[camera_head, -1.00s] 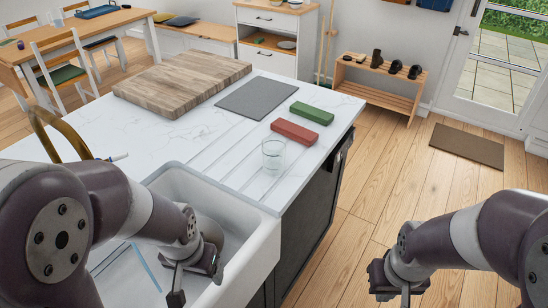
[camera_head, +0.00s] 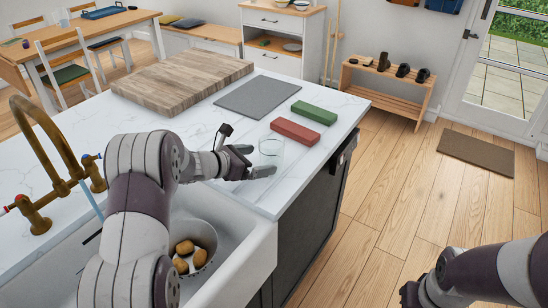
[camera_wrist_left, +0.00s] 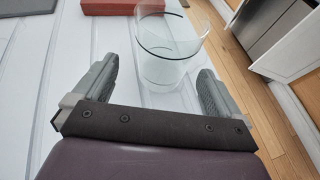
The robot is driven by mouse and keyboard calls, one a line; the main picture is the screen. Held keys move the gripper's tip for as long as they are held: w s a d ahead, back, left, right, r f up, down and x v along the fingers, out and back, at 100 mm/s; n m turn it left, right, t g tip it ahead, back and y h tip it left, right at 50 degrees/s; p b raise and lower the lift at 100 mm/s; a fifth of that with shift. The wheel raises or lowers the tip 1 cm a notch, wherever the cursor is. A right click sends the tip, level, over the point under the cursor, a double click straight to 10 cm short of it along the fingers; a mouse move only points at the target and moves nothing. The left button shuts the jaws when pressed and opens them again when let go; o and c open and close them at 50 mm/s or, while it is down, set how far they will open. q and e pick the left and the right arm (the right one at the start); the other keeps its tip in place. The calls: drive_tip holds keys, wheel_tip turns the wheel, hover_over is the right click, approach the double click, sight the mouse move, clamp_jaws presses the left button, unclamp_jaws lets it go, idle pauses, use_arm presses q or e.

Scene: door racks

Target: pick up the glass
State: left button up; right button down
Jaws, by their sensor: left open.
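The clear drinking glass (camera_head: 271,150) stands upright on the white counter, beside the red block. My left gripper (camera_head: 258,161) is open and level with the glass, with its fingers pointing towards it. In the left wrist view the glass (camera_wrist_left: 170,48) shows ahead, with its lower part between the two spread fingers and a gap on each side.
A red block (camera_head: 294,131) and a green block (camera_head: 313,112) lie behind the glass. A grey mat (camera_head: 258,96) and a wooden board (camera_head: 182,80) lie further back. The white sink (camera_head: 250,245) holds a bowl (camera_head: 203,236) with brown items. A brass tap (camera_head: 50,150) stands left.

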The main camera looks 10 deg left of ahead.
sight(272, 159)
use_arm(q)
drive_tip(key=p+x, duration=0.1)
drive_tip(key=x, duration=0.4)
drive_tip(key=shift+s+d, duration=0.1)
drive_tip(key=shift+d, duration=0.15)
drive_tip(key=shift+w+d+f, duration=0.15)
drive_tip(key=shift+w+f, duration=0.1)
drive_tip(key=shift+w, duration=0.05)
drive_tip(key=shift+r, duration=0.1)
drive_tip(key=c, duration=1.2)
drive_tip(key=shift+o, duration=0.2)
